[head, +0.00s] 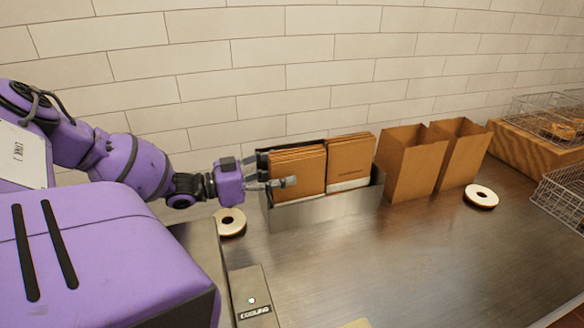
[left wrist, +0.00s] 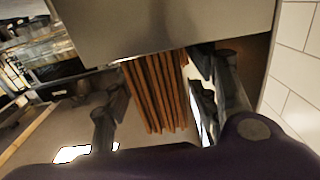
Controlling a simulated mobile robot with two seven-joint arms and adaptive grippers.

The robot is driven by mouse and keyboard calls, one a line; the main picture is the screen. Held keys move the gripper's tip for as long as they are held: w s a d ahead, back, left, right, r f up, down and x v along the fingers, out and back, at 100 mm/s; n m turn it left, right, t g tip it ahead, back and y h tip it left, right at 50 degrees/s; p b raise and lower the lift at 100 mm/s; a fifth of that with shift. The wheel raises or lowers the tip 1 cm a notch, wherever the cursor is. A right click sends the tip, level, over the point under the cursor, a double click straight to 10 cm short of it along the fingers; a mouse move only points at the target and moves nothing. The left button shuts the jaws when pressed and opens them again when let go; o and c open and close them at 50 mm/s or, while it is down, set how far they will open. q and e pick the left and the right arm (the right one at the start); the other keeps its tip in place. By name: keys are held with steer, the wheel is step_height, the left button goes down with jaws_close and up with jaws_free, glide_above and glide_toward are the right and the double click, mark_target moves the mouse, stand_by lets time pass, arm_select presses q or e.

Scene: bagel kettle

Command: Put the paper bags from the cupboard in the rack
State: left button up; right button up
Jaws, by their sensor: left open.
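A metal rack (head: 300,214) on the counter holds two stacks of flat brown paper bags side by side, the left stack (head: 297,172) and the right stack (head: 350,162). My left gripper (head: 277,181) is open at the left end of the rack, with a finger showing in front of the left stack. In the left wrist view, a stack of brown bags (left wrist: 156,92) shows between the spread fingers of this gripper (left wrist: 165,105), beside the rack's metal wall (left wrist: 165,25). I cannot tell whether the fingers touch the bags. My right gripper is not in view. No cupboard is identifiable.
Two opened brown bags (head: 406,165) (head: 462,152) stand right of the rack. A pale ring (head: 230,222) lies left of the rack and another (head: 481,196) lies right. Wire baskets (head: 562,195) are at the far right. The front middle of the counter (head: 390,265) is clear.

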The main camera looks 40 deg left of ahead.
arm_select(q)
steer(key=p+v, duration=0.1)
steer(key=v, duration=0.5)
steer(key=shift+s+a+r, duration=0.15)
steer(key=shift+s+a, duration=0.05)
steer(key=shift+s, duration=0.05)
steer(key=shift+s+a, duration=0.25)
steer(key=shift+s, duration=0.25)
